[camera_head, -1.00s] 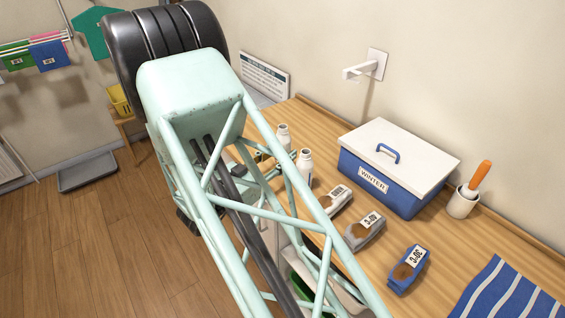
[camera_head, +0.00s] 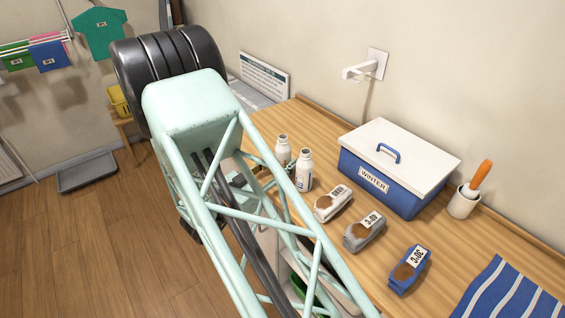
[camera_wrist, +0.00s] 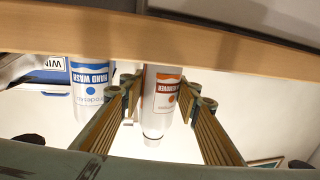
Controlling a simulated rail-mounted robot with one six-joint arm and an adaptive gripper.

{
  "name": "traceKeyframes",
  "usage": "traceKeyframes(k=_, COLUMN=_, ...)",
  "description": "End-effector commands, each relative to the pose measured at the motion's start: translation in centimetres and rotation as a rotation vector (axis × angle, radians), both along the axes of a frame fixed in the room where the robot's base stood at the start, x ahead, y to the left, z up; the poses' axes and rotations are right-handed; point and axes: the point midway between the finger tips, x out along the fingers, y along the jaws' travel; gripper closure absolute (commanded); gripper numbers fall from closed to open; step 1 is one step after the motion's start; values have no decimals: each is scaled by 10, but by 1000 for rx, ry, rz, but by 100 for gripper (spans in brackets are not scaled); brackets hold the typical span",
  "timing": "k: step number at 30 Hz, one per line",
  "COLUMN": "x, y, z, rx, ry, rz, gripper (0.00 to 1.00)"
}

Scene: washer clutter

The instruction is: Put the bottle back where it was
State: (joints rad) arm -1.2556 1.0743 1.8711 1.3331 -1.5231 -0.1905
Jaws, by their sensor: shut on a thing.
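A white bottle with an orange label (camera_wrist: 167,85) is between my gripper's fingers (camera_wrist: 160,95), which are shut on it. The wrist view is upside down, so its neck points down in the picture and the bottle is upright. In the head view it appears to be the farther white bottle (camera_head: 282,148). A second white bottle with a blue "HAND WASH" label (camera_wrist: 88,85) stands beside it; it appears to be the nearer one (camera_head: 304,168) in the head view. The held bottle's base is at the wooden counter; I cannot tell whether it touches. My arm hides most of my gripper in the head view.
On the wooden counter (camera_head: 505,229) stand a blue box with a white lid (camera_head: 385,190), a cup with an orange-handled tool (camera_head: 464,203), and white (camera_head: 332,202), grey (camera_head: 364,231) and blue (camera_head: 408,270) small labelled items. A striped cloth (camera_head: 510,296) lies front right.

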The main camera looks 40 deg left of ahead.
Motion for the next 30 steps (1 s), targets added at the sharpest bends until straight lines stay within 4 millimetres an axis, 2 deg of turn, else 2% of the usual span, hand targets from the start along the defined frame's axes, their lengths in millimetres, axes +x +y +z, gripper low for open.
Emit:
traceKeyframes(k=3, x=0, y=0, z=-3, rx=0, ry=0, rz=0, gripper=84)
traceKeyframes(k=4, x=0, y=0, z=-2, rx=0, ry=0, rz=0, gripper=68)
traceKeyframes(k=8, x=0, y=0, z=-2, rx=0, ry=0, rz=0, gripper=57)
traceKeyframes(k=23, x=0, y=0, z=2, rx=0, ry=0, rz=0, gripper=57)
traceKeyframes(k=30, x=-19, y=2, z=1, rx=0, ry=0, rz=2, gripper=57)
